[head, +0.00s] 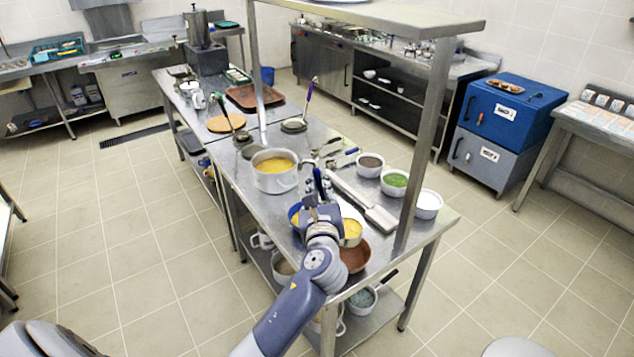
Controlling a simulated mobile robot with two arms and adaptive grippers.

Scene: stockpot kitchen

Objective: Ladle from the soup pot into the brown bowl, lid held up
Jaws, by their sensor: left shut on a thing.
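A white pot (275,181) with yellow soup stands on the steel table, left of and beyond my left gripper. A second white vessel (352,231) with yellow contents is partly hidden behind my left arm. The brown bowl (356,258) sits near the table's front end, just right of my arm and partly covered by it. My left gripper (318,200) is over the table, shut on a utensil with an upright dark blue handle (318,180). The utensil's lower end is hidden, so its kind is unclear. I cannot make out a lid. My right gripper is not in view.
Bowls with brown (370,163), green (395,181) and white (428,204) contents line the right side. A steel shelf post (428,150) rises there. A purple-handled ladle (309,92) stands farther back.

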